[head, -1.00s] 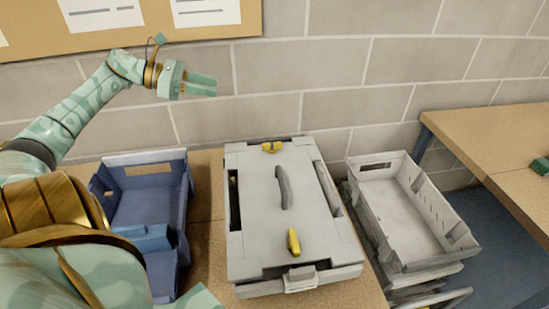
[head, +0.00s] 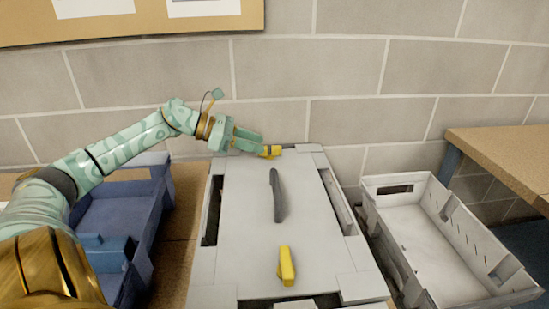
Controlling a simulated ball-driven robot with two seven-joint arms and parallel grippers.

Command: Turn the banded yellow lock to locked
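A grey case lid (head: 240,215) lies in the middle with two yellow locks on it. The far yellow lock (head: 274,151) sits at the lid's back edge and seems to carry a dark band. It lies crosswise. The near yellow lock (head: 287,266) is at the front and points roughly along the lid's length. My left gripper (head: 260,143) reaches in from the left, its fingertips right beside the far lock. Its fingers look parted, with nothing clearly between them; whether they touch the lock I cannot tell. My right gripper is not in view.
A dark curved handle (head: 278,196) stands up from the lid's middle. A blue bin (head: 148,200) is at the left, under my arm. A pale grey bin (head: 440,260) is at the right. A brick wall (head: 350,70) rises close behind the case.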

